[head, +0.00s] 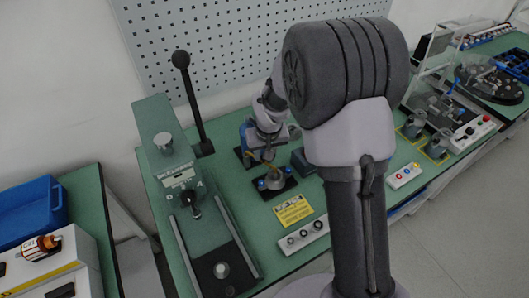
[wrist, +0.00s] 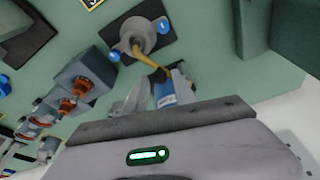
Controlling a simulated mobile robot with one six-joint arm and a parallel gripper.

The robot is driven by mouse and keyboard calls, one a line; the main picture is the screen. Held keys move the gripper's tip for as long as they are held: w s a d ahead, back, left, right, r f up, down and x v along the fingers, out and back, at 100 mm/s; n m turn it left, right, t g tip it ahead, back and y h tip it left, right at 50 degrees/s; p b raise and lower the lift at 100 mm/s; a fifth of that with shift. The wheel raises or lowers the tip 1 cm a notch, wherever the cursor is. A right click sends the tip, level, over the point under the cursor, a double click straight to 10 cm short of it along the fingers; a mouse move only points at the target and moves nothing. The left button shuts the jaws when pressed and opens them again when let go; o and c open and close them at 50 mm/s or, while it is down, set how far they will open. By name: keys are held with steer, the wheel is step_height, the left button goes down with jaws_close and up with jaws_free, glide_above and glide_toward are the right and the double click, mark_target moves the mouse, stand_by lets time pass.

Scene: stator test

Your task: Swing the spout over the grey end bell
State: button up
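The grey end bell (wrist: 139,33) stands on a black plate with blue knobs in the wrist view. In the head view the end bell (head: 272,179) is in front of the arm's end. The yellow spout (wrist: 143,57) curves from a dark joint beside the blue dispenser body (wrist: 165,94) to the end bell, its far end overlapping the bell's top in the wrist view. My gripper (wrist: 158,85) is close to the blue body and the spout's dark end. Its fingers show on both sides of them; whether they touch anything is unclear.
A green lever press (head: 180,180) stands to the left. A grey fixture with copper-coloured parts (wrist: 80,85) is left in the wrist view. A yellow sign (head: 293,211) and a button box (head: 302,236) lie at the bench front. A perforated panel (head: 225,45) stands behind.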

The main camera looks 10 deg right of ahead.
steer(key=shift+r, duration=0.15)
steer(key=p+v, duration=0.3)
steer(key=v, duration=0.2)
steer(key=shift+s+r+p, duration=0.15)
steer(key=shift+r+p, duration=0.2)
steer(key=s+r+m+t+b, duration=0.1)
steer(key=s+r+m+b, duration=0.15)
steer(key=s+r, duration=0.75)
steer(key=s+r+m+t+y+b, duration=0.1)
steer(key=s+r+m+b, duration=0.1)
steer(key=s, duration=1.4)
steer(key=shift+s+a+r+t+y+b, duration=0.45)
steer(key=shift+r+b, duration=0.3)
steer(key=shift+r, duration=0.25)
